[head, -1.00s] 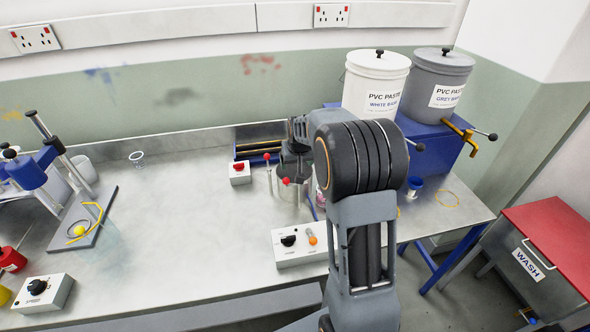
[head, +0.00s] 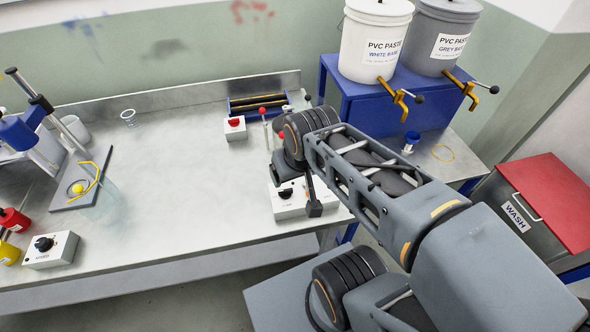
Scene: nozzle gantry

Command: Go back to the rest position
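My arm (head: 385,180) reaches from the lower right toward the bench, its elbow folded low at the bottom of the head view. Its far joint (head: 305,130) hangs above the bench near the front control box (head: 288,200). A dark narrow part (head: 314,198), which looks like the end of my gripper, hangs in front of that box's right side. The rest of my gripper is hidden behind my arm, so its opening and any load do not show.
The metal bench (head: 185,165) has a wide clear middle. A red-button box (head: 234,128) stands behind. White (head: 376,40) and grey (head: 443,38) paste buckets stand on a blue stand (head: 345,92). A red-lidded wash bin (head: 548,200) is at right. A blue press (head: 30,125) stands left.

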